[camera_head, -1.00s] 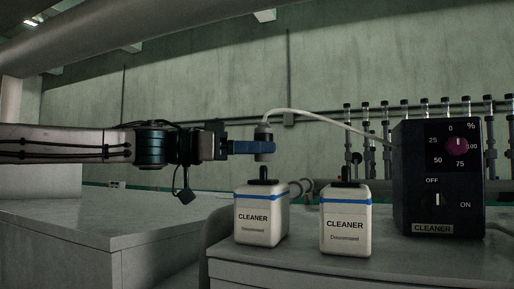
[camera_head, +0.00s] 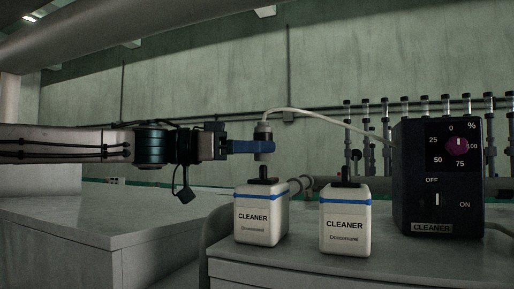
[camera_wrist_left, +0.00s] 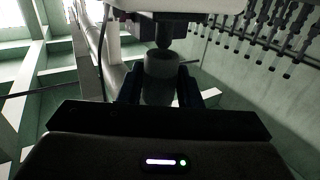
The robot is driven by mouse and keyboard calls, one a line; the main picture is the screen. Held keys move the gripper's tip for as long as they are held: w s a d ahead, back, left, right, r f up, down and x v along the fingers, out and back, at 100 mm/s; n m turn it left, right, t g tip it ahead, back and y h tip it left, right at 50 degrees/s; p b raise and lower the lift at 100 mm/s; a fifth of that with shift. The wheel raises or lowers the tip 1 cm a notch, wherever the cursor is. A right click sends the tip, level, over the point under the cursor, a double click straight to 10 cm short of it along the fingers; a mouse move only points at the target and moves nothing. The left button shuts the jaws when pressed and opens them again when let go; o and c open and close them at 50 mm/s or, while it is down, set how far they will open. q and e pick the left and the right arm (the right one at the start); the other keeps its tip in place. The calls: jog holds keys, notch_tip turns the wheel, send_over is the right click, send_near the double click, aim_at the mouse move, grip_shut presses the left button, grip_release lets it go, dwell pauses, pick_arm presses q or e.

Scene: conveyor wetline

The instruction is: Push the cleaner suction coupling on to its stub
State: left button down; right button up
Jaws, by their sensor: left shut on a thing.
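The cleaner suction coupling (camera_head: 263,137) is a grey and dark upright cylinder with a pale hose (camera_head: 310,114) leaving its top. My left gripper (camera_head: 262,147) is shut on it, reaching in from the left with blue fingers. The coupling hangs above the black stub (camera_head: 263,172) on the left white cleaner container (camera_head: 261,222), with a small gap between them. My right gripper is not in view.
A second cleaner container (camera_head: 345,230) with a black top stands just right. The dark pump box (camera_head: 416,180) with dial and switch stands further right, joined to the hose. A rack of tubes (camera_head: 382,140) is behind. The left counter (camera_head: 90,220) is clear.

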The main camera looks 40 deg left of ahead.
pick_arm(q)
jog(key=shift+f, duration=0.5)
dwell(0.3)
jog(key=shift+f+b, duration=0.45)
jog(key=shift+f, duration=0.6)
jog(key=c, duration=0.9)
grip_release()
jog(key=shift+c, duration=0.2)
jog(key=b+v, duration=0.8)
jog(key=v, duration=0.2)
jog(key=shift+s+a, duration=0.25)
jog(key=shift+s, duration=0.1)
